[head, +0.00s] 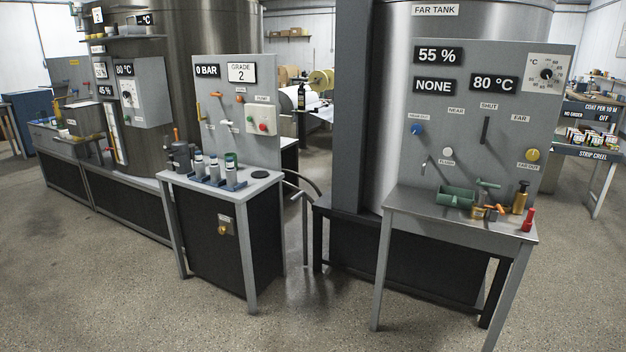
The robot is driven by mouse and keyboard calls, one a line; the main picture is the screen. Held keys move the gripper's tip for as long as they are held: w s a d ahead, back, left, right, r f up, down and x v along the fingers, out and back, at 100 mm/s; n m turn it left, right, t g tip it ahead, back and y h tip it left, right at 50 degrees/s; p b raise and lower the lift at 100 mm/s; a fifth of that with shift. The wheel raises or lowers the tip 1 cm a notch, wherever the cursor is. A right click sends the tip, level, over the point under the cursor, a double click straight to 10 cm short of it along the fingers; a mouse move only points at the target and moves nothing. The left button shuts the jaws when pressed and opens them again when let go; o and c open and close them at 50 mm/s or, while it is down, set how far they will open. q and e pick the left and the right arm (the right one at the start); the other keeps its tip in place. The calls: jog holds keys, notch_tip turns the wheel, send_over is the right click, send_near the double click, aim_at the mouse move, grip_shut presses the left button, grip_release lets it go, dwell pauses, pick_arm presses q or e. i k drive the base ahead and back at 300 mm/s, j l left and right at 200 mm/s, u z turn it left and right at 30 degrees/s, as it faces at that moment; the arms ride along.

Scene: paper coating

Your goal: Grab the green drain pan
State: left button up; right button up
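A green trough-shaped thing, which looks like the drain pan (455,197), sits on the grey bench (405,204) in front of the far tank's panel. It lies toward the back of the bench top, left of several small fittings. Neither of my grippers shows in the head view, and nothing is seen touching the pan.
Beside the pan are a green valve handle (488,184), a brass cylinder (520,198) and a red bottle-like thing (528,220). The far tank panel (460,120) rises behind. A second bench (215,186) with several small containers stands left. The floor (310,310) in front is clear.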

aim_at(447, 196)
jog(key=i+z, duration=0.15)
jog(key=i, duration=0.35)
jog(key=i+z, duration=0.15)
jog(key=i, duration=0.35)
jog(key=i+j+z, duration=0.15)
jog(key=i, duration=0.3)
jog(key=i+j+z, duration=0.15)
jog(key=i, duration=0.35)
